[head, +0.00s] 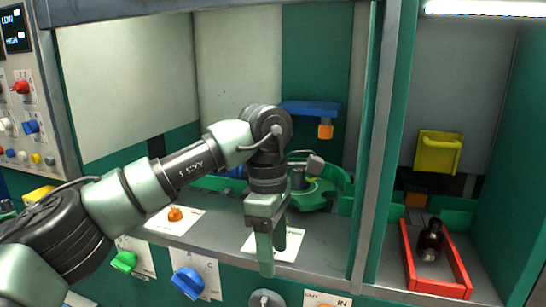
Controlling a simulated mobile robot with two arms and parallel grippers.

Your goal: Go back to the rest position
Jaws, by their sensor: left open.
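My left arm comes in from the left and bends down at its wrist. My left gripper (266,246) points downward over the front of the counter in the middle bay, with green fingers. It is open, and I see nothing held in it. An amber bottle (430,240), dark and with a black top, stands upright inside the red tray (408,262) in the right bay, well apart from the gripper. My right gripper is not in view.
A grey post (372,200) divides the two bays. A green fixture (318,192) stands behind the gripper, under a blue bracket (310,108). An orange knob (175,214) is on the counter, with a blue knob (188,282) on the front panel. A yellow holder (438,152) hangs at right.

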